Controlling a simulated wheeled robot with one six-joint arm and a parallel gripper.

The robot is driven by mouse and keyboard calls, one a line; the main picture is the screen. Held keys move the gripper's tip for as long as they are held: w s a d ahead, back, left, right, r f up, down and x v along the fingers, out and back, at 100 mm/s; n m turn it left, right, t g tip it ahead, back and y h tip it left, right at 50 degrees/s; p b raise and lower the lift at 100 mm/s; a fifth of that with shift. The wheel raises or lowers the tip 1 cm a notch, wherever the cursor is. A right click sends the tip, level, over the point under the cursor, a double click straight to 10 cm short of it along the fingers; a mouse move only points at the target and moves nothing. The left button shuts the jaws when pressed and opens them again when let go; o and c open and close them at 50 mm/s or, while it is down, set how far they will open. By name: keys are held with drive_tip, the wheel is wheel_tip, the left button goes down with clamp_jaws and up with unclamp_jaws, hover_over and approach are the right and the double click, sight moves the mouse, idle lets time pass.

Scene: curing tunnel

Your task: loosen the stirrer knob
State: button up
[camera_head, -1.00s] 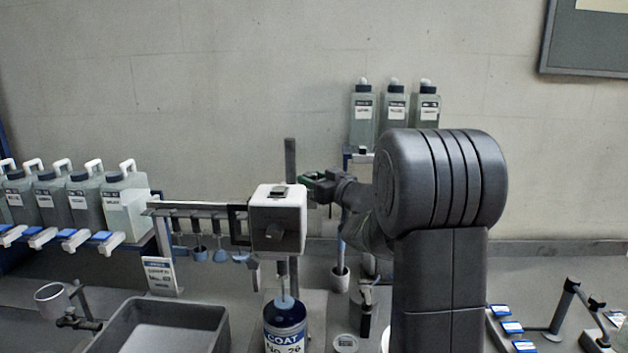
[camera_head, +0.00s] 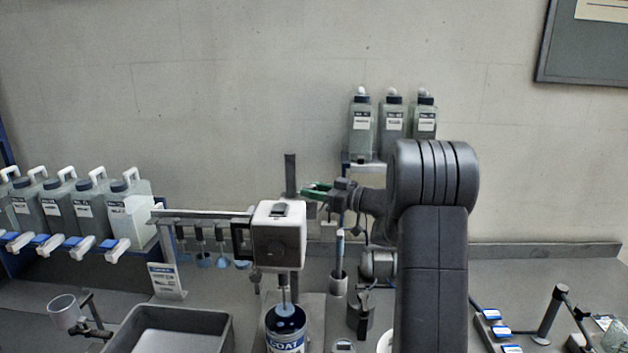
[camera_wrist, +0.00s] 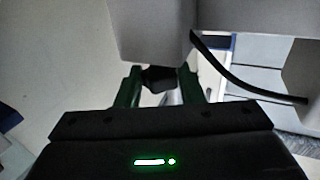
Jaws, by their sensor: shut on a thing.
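The stirrer is a white motor box (camera_head: 278,238) on an upright post, with a shaft going down into a can marked COAT (camera_head: 288,338). In the wrist view, a small dark knob (camera_wrist: 159,79) sits under the pale stirrer housing (camera_wrist: 150,28). My gripper (camera_wrist: 158,86) has its green fingers on both sides of this knob and is shut on it. In the head view my gripper (camera_head: 312,191) is at the upper right of the motor box, by the post. The knob itself cannot be made out there.
A rail (camera_head: 205,213) with hanging stirrers runs left of the motor box. A grey tray (camera_head: 222,330) is at the front left. Several jugs (camera_head: 92,207) stand at the left, and three bottles (camera_head: 392,130) at the back. A black cable (camera_wrist: 240,82) hangs near my gripper.

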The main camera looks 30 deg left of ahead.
sight(315, 185)
drive_tip(key=n+g, duration=0.1)
drive_tip(key=g, duration=0.1)
drive_tip(key=n+g+h, duration=0.1)
drive_tip(key=n+g, duration=0.1)
drive_tip(key=n+g+h, duration=0.1)
drive_tip(key=g, duration=0.1)
drive_tip(key=shift+w+a+f+n+g, duration=0.1)
drive_tip(key=shift+w+a+n+g, duration=0.05)
drive_tip(key=shift+w+n+g, duration=0.2)
drive_tip(key=shift+w+a+n+g+h, duration=0.15)
drive_tip(key=shift+n+g+h, duration=1.75)
drive_tip(key=shift+g, duration=0.55)
drive_tip(key=o, duration=1)
wheel_tip(315, 185, up, 10)
drive_tip(key=shift+r+b, duration=0.15)
drive_tip(key=shift+b, duration=0.25)
